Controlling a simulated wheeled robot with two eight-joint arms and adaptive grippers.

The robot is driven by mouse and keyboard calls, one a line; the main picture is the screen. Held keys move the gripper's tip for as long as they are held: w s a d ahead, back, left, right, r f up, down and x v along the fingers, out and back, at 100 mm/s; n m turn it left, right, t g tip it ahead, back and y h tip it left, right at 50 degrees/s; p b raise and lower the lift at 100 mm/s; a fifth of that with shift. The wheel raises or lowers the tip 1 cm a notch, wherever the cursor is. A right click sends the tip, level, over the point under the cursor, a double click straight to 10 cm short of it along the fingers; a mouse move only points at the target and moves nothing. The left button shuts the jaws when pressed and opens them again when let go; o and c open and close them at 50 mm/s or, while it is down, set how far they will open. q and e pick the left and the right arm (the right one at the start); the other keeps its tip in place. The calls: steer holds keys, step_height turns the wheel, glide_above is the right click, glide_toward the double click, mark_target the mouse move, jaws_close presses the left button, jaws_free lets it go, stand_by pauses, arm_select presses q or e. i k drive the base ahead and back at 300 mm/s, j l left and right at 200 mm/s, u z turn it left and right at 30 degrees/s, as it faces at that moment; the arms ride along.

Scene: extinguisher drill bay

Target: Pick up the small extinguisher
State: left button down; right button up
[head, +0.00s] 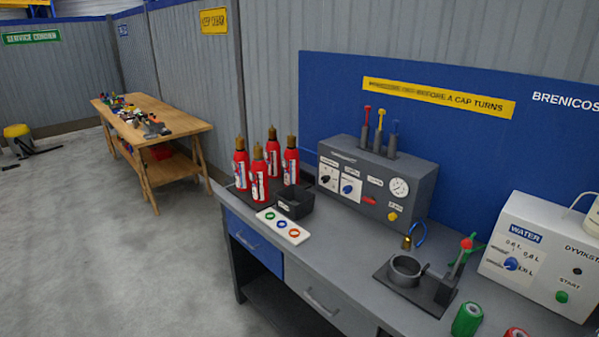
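Several small red extinguishers with brass tops and white labels stand upright in a group at the left end of the grey workbench (345,240). The front one (259,178) is nearest the bench's front edge. Another (241,165) is at the left, one (273,155) is at the back, and one (291,162) is at the right. They stand on a dark mat or tray, and the front one partly covers those behind. Neither of my grippers is in the head view.
A black open box (295,202) and a white plate with coloured rings (284,228) sit beside the extinguishers. A grey control box (378,178), a ring holder (405,271) and a white water unit (540,258) stand farther right. A cluttered wooden table (180,122) is behind left; open floor lies left.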

mark_target(291, 160)
steer(key=i+j+z, duration=0.25)
steer(key=j, duration=0.15)
steer(key=z, duration=2.4)
steer(key=u, duration=2.6)
steer(key=z, duration=0.55)
steer(key=i+j+z, duration=0.15)
steer(key=j+z, duration=0.25)
steer(key=i+j+z, duration=0.15)
steer(key=j+z, duration=0.9)
steer(key=j, duration=1.95)
steer(key=i, duration=0.05)
